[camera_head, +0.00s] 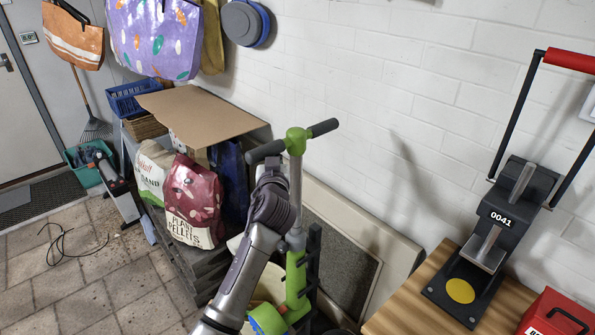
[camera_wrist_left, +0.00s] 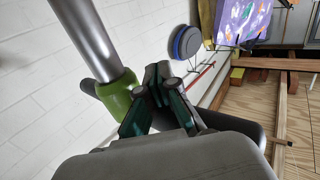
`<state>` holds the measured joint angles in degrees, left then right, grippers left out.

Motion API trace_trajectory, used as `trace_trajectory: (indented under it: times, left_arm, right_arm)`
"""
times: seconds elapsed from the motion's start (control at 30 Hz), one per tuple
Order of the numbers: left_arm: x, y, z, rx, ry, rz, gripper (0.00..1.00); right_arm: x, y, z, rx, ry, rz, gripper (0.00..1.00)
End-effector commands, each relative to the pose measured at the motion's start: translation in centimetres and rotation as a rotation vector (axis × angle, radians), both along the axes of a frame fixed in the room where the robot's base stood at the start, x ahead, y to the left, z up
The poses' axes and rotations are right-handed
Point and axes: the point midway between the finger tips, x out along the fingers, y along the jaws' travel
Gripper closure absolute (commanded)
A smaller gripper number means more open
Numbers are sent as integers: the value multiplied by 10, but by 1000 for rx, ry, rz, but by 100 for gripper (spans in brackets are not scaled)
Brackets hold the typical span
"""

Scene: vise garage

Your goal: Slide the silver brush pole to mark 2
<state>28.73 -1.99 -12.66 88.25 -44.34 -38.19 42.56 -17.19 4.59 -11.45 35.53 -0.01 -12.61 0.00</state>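A silver pole (camera_head: 296,195) rises from a green-and-black frame in the middle of the head view. A green T-shaped head (camera_head: 297,139) with dark side grips tops it. I see no brush head on it and no legible mark 2. My left gripper (camera_head: 269,170) is close under the left dark grip, left of the pole. In the left wrist view the silver pole (camera_wrist_left: 97,40) and green head (camera_wrist_left: 116,98) lie just left of my left gripper (camera_wrist_left: 160,78). Its fingers overlap the dark bar; whether they close on it is unclear. My right gripper is out of view.
A wooden bench (camera_head: 410,300) at the right carries a dark press (camera_head: 495,235) labelled 0041. Plant sacks (camera_head: 193,200) and a cardboard sheet (camera_head: 200,113) are at the left. A white wall (camera_head: 380,90) is close behind the pole.

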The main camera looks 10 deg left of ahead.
Motion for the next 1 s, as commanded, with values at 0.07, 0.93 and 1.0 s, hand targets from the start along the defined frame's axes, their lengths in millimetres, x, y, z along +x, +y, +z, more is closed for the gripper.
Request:
trace_trajectory:
  times: [0.07, 0.93, 1.0]
  left_arm:
    - [0, -1, 10, 0, -11, -3, 100]
    - [0, -1, 36, 0, -12, -3, 100]
    - [0, -1, 38, 0, -12, -3, 100]
  right_arm:
    - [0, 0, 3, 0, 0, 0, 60]
    - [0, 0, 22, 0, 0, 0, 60]
    - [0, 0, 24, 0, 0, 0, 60]
